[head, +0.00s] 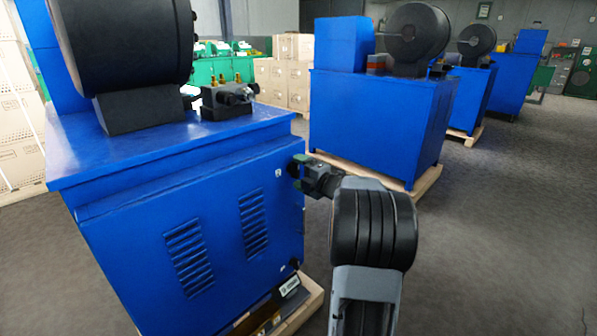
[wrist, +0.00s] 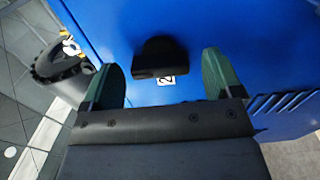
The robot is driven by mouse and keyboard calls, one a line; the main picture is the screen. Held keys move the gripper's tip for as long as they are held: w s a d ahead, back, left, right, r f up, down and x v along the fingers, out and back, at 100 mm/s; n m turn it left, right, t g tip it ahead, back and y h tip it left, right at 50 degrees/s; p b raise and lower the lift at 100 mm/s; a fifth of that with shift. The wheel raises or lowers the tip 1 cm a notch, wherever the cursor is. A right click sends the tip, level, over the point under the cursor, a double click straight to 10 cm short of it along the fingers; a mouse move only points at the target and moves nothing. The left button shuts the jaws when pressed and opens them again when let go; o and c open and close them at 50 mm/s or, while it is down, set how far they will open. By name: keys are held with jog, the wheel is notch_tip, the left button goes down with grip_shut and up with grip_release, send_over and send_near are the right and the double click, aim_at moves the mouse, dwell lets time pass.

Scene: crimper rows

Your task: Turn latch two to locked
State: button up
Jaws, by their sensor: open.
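In the wrist view, a black latch (wrist: 160,55) sits on the blue cabinet panel (wrist: 225,35). A small white label with a 2 (wrist: 168,81) is beside it, partly covered by the latch. My gripper (wrist: 160,63) is open, with one green finger on each side of the latch and visible gaps on both sides. Whether it touches the latch cannot be told. In the head view, my gripper (head: 298,171) is at the upper right edge of the near blue cabinet's front (head: 215,225) and hides the latch.
A small black part (head: 293,265) is low on the cabinet's right edge, above a wooden pallet (head: 305,307). A second blue machine (head: 375,125) stands behind my arm. A black ribbed round object (wrist: 62,75) shows left in the wrist view. Grey floor (head: 500,230) is clear at right.

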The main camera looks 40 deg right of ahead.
jog(key=s+d+p, duration=0.2)
jog(key=s+p, duration=0.1)
jog(key=s, duration=0.9)
jog(key=shift+s, duration=0.3)
jog(key=shift+d, duration=0.1)
jog(key=w+a+r+m+g+h+p, duration=0.1)
jog(key=a+r+m+g+h+p, duration=0.2)
jog(key=r+p, duration=0.4)
jog(key=w+a+r+m+h+p, duration=0.2)
jog(key=a+r+m+p, duration=0.1)
jog(key=r+m+p, duration=0.35)
jog(key=w+a+r+m+g+h+p, duration=0.1)
jog(key=a+r+m+g+h+p, duration=0.15)
jog(key=r+p, duration=0.5)
jog(key=s+a+r+m+g+y+p, duration=0.2)
jog(key=s+a+r+m+g+p, duration=0.2)
jog(key=s+a+p, duration=0.3)
jog(key=s+a+r+m+g+y+p, duration=0.2)
jog(key=s+a+r+m+g+p, duration=0.2)
jog(key=s+a+p, duration=0.4)
jog(key=a, duration=0.5)
jog(key=shift+a, duration=0.2)
jog(key=shift+s+g, duration=0.1)
jog(key=shift+g, duration=0.15)
